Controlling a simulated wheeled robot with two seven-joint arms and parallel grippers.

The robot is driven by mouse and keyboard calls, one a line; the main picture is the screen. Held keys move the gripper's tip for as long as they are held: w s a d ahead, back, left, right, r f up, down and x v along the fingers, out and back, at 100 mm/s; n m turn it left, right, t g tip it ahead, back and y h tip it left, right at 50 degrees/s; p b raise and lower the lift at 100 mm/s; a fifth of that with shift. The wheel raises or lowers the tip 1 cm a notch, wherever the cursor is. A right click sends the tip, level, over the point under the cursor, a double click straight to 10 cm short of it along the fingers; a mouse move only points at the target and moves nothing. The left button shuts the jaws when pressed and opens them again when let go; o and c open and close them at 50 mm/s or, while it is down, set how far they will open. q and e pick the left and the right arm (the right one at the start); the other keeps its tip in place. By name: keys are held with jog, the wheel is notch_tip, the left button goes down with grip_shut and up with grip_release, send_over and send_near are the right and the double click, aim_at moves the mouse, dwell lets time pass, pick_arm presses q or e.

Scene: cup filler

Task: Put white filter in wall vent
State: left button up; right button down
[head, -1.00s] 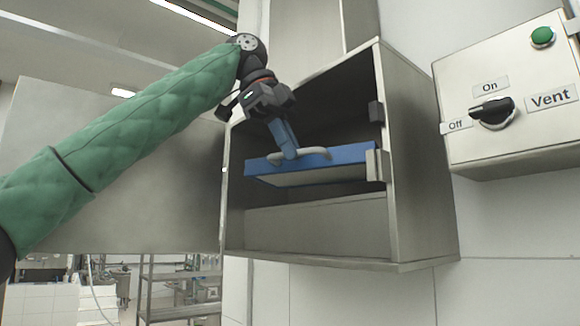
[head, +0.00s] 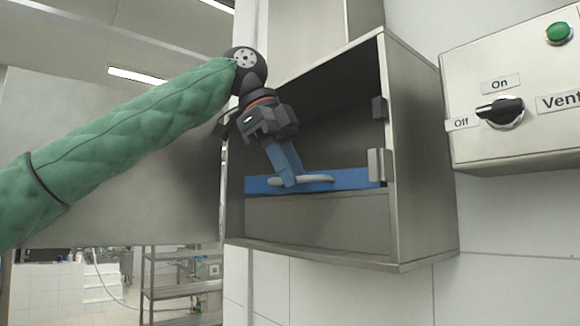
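The filter (head: 352,178) is inside the open wall vent (head: 425,165). Its blue front edge lies level across the opening, just above the metal front panel (head: 310,218). A pale handle loop sticks out from that edge. My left gripper (head: 288,180) reaches down into the vent from the upper left, and its blue fingers are closed on the handle. The filter's white part is hidden from this angle, and so is how far back it sits. My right gripper is not in view.
The vent door (head: 110,160) stands open to the left, behind my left arm. A latch (head: 378,165) sits at the right edge of the opening. A control box (head: 515,90) on the right has its knob (head: 500,111) turned toward Off and a green button (head: 558,33).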

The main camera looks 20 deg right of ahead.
pick_arm(q)
jog(key=shift+a, duration=0.1)
jog(key=shift+r, duration=0.1)
jog(key=b+v, duration=0.3)
jog(key=v, duration=0.9)
dwell(0.4)
